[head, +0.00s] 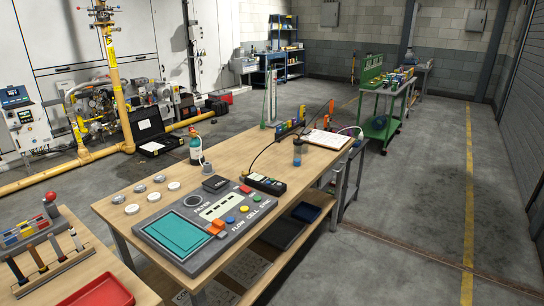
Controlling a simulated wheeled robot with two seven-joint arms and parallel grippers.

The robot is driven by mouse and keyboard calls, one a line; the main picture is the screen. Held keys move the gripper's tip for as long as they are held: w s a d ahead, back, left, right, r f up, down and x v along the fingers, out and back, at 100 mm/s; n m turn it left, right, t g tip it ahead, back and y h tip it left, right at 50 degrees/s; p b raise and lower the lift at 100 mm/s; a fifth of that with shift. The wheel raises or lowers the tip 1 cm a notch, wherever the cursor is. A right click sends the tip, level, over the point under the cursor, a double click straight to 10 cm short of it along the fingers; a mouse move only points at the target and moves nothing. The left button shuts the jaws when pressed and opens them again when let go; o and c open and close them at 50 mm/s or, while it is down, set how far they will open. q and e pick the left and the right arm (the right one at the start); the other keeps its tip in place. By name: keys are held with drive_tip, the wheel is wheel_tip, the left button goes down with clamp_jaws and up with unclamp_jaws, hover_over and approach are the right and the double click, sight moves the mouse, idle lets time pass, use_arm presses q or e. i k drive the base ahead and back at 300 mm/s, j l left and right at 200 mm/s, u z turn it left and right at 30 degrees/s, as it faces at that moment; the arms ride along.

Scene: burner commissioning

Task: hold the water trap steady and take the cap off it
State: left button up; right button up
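A small upright cylinder (297,157), dark bluish with a darker top, stands on the wooden workbench (150,188) right of the middle. It looks like the water trap with its cap on, but it is too small to be sure. A dark cable passes close to it. Neither of my grippers shows in the head view.
A grey panel (165,208) with coloured buttons lies at the bench's near end. A black handheld meter (264,184), several round discs, a teal bottle (195,148) and a clipboard (325,139) are also on it. Open floor (400,220) lies to the right.

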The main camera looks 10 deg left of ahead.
sight(298, 150)
drive_tip(key=i+l+u, duration=0.15)
drive_tip(key=i+u, duration=0.15)
drive_tip(key=i+l+u, duration=0.35)
drive_tip(key=i+l, duration=0.35)
drive_tip(key=i, duration=0.2)
drive_tip(key=i+l+u, duration=0.3)
drive_tip(key=i+l, duration=0.55)
drive_tip(key=i+l+u, duration=0.1)
drive_tip(key=i+l, duration=0.45)
